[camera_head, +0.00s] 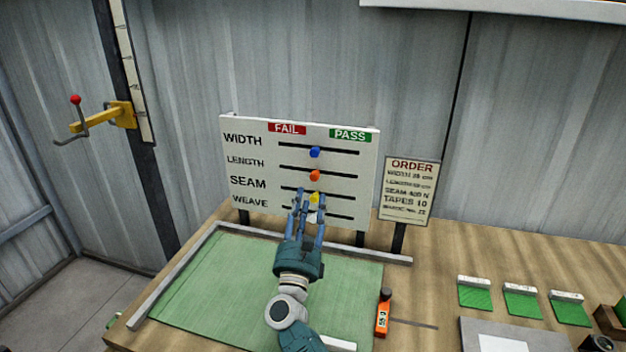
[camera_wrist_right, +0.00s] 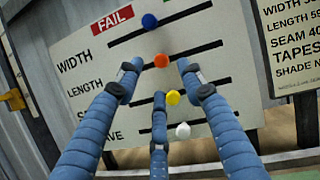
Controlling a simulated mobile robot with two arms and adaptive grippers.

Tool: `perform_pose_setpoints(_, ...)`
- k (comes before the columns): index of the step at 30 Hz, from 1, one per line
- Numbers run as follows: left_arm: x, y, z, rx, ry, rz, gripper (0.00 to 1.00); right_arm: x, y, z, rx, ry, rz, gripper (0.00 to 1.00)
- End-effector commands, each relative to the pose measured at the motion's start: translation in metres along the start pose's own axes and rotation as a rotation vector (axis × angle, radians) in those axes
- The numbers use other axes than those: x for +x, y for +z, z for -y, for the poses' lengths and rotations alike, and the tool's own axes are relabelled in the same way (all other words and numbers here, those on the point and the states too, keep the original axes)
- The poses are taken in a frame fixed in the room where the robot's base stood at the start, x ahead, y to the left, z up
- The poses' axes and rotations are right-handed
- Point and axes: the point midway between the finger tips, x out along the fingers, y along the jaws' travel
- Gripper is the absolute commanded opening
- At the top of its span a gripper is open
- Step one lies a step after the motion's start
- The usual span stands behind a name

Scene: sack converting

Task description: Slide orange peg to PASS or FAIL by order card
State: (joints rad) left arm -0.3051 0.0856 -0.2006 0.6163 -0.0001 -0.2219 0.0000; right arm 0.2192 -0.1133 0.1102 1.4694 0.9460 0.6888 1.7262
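The orange peg (camera_head: 314,175) sits near the middle of the LENGTH slot on the white board (camera_head: 250,210). FAIL is the red label (camera_head: 287,128) at left and PASS is the green label (camera_head: 350,134) at right. The order card (camera_head: 408,190) stands right of the board; its small print is hard to read. My right gripper (camera_head: 310,195) is in front of the board, below the orange peg. In the right wrist view its fingers are spread and empty, with the orange peg (camera_wrist_right: 161,61) just beyond the fingertips, apparently untouched. My left gripper is not in view.
A blue peg (camera_head: 315,152) is above; yellow (camera_head: 314,196) and white (camera_head: 312,216) pegs are below, close to my fingers. A green mat (camera_head: 210,280) with raised rails lies before the board. An orange handheld device (camera_head: 382,315) and green swatches (camera_head: 521,301) lie rightward.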

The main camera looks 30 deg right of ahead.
Motion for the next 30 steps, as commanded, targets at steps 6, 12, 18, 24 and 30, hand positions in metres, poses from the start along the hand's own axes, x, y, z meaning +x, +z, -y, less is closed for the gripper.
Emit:
perform_pose_setpoints(6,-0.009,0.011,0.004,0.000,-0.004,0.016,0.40,0.042,0.002,0.001,-0.001,-0.001,0.001,0.39)
perform_pose_setpoints(12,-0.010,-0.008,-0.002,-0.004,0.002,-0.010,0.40,0.062,0.000,0.000,0.000,0.000,0.000,0.39)
perform_pose_setpoints(18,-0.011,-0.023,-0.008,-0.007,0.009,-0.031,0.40,0.066,-0.001,0.001,-0.001,0.000,-0.001,0.39)
perform_pose_setpoints(24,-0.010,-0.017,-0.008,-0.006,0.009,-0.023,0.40,0.066,0.000,0.001,-0.001,0.000,-0.001,0.29)
perform_pose_setpoints(30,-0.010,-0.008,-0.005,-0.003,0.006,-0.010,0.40,0.066,0.000,0.001,-0.001,0.000,0.000,0.00)
